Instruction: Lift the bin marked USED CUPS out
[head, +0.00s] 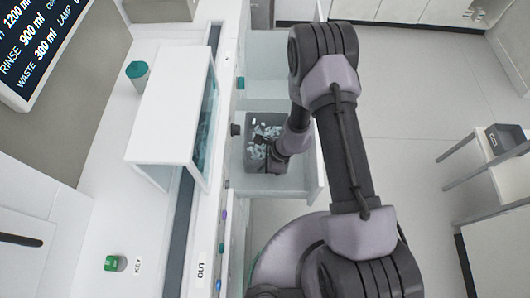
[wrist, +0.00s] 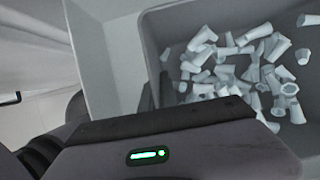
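A grey open-topped bin (head: 252,160) full of pale used cups (head: 262,130) sits in a pulled-out white drawer. No USED CUPS marking on it is readable. The bin's inner wall (wrist: 175,22) and the heap of cups (wrist: 245,75) fill the right of the wrist view. My gripper (head: 268,150) is down at the bin's right side in the head view. In the wrist view its dark fingertips (wrist: 156,92) lie close to the bin's rim, seemingly one on each side. Whether they press on the wall cannot be told.
The drawer's right front (head: 318,165) stands close beside the bin. A clear-fronted white cabinet (head: 175,110) is on the counter at left. A stand at far right carries a dark grey box (head: 505,138) with a white label. The floor between is clear.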

